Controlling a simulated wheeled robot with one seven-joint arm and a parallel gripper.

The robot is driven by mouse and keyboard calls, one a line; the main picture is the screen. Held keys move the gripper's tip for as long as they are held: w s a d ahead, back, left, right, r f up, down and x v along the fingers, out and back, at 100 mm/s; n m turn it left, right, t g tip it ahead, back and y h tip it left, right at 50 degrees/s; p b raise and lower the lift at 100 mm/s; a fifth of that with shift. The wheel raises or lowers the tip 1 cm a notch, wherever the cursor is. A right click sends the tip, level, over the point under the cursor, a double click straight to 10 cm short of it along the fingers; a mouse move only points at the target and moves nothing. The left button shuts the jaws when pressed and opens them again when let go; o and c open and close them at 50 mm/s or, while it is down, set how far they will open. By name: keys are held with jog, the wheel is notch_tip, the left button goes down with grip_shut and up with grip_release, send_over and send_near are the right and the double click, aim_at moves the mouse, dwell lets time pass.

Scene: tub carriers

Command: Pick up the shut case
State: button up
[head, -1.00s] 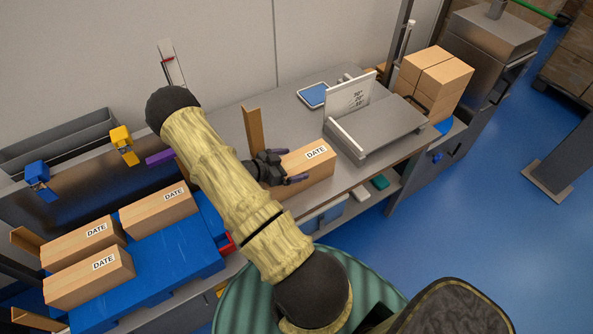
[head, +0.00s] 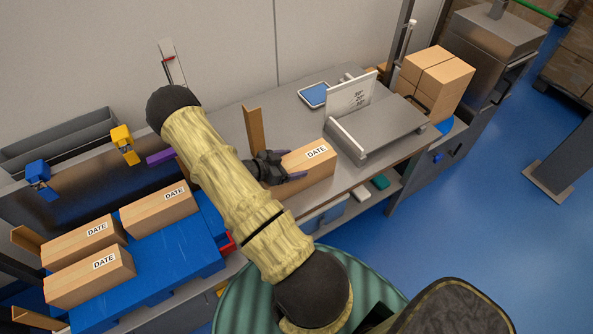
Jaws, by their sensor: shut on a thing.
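A brown cardboard case (head: 312,172) with a white DATE label lies on the grey worktop, left of the grey machine. Its visible top looks shut. My dark gripper (head: 285,172) is at its left part, shut on it; the fingers and my arm hide much of that end. A tall brown panel (head: 254,130) stands upright just behind the gripper; I cannot tell whether it belongs to this case. I see no clear gap under the case.
Several DATE-labelled cases (head: 160,210) lie on a blue platform (head: 165,262) at the lower left. A grey machine (head: 380,132) with an upright panel stands right of the held case. More boxes (head: 435,80) are stacked beyond it. Blue floor at right is mostly clear.

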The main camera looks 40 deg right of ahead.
jog(key=shift+r, duration=0.15)
notch_tip(320, 180, up, 10)
jog(key=b, duration=0.1)
dwell(0.6)
jog(key=shift+w, duration=0.1)
jog(key=shift+s+d, duration=0.1)
jog(key=shift+s, duration=0.1)
dwell(0.3)
